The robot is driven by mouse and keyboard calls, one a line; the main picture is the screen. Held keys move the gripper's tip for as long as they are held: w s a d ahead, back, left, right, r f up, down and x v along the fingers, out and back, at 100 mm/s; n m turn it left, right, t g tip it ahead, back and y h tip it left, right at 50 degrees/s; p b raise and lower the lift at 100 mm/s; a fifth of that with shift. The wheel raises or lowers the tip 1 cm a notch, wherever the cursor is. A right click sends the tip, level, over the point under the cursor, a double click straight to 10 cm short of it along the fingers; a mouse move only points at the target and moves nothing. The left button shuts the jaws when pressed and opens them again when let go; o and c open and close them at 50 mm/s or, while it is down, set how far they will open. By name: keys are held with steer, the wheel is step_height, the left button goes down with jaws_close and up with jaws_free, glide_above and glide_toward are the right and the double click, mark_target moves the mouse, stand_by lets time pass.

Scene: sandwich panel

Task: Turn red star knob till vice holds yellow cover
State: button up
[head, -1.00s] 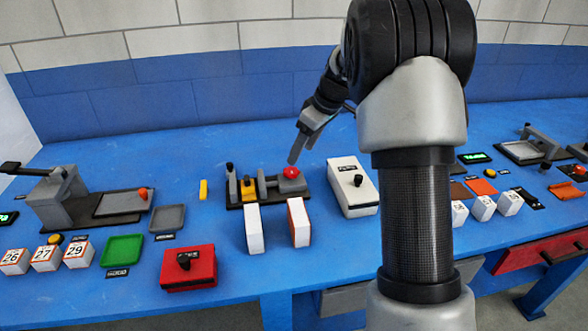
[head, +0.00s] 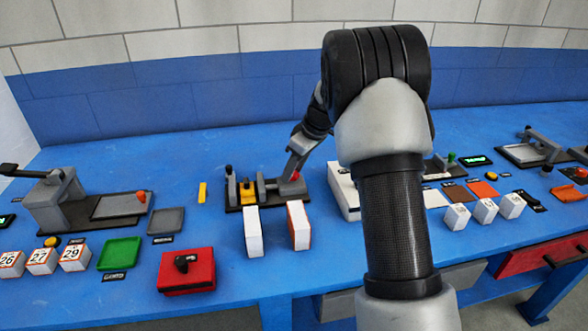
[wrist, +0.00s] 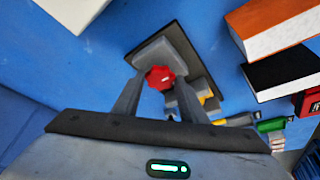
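The vice (head: 263,187) stands on a dark base on the blue bench, in the middle of the head view. Its red star knob (head: 296,176) is at the right end, partly hidden by my gripper (head: 292,172). The wrist view shows the red knob (wrist: 160,77) between my gripper's two fingers (wrist: 158,85), which are apart, one on each side. I cannot tell if they touch it. The yellow cover (head: 247,188) sits at the vice's left part and shows partly in the wrist view (wrist: 207,99). Whether the jaw touches the cover is unclear.
A yellow strip (head: 203,192) lies left of the vice. A red box (head: 186,270) sits at the front left.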

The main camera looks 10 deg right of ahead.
steer(key=shift+c, duration=1.2)
